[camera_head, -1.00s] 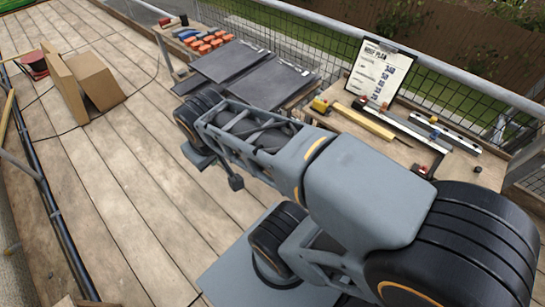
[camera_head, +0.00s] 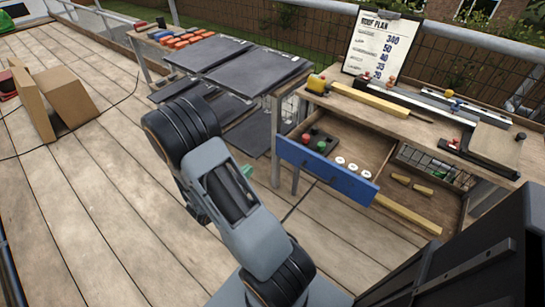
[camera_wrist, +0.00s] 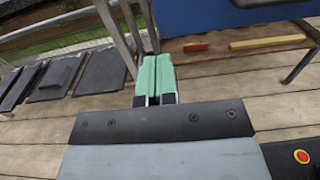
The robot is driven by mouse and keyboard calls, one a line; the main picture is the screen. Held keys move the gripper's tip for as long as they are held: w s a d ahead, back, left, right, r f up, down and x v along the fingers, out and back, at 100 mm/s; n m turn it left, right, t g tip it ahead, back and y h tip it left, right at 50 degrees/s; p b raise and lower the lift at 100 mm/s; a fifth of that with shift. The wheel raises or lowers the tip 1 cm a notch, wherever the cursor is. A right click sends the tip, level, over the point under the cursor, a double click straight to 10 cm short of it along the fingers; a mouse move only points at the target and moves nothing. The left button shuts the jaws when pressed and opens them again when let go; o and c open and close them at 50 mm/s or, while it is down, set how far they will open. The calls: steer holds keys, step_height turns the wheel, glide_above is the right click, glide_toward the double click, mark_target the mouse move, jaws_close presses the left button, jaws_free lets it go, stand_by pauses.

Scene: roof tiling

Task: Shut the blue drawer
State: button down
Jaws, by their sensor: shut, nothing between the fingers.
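The blue drawer (camera_head: 325,172) under the workbench is pulled open in the head view. Its blue front has a dark handle, and it holds a dark tray with red and green knobs and several white discs. Its blue front also fills the upper right of the wrist view (camera_wrist: 220,16), with a pale handle at the top edge. My gripper (camera_wrist: 154,62) has green fingers closed together and empty, left of the blue front and apart from it in the picture. In the head view only a green bit of it shows beside my arm.
The workbench (camera_head: 400,125) carries a yellow level, rulers and a clipboard. An open compartment right of the drawer holds wooden pieces and a wire basket. Dark slates (camera_head: 262,74) lie on a stand to the left. The plank floor (camera_head: 100,210) is mostly clear.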

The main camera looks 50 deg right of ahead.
mark_target(277, 145)
steer(key=d+b, duration=0.1)
steer(key=d, duration=1.2)
steer(key=shift+d+f, duration=0.15)
steer(key=shift+d, duration=0.15)
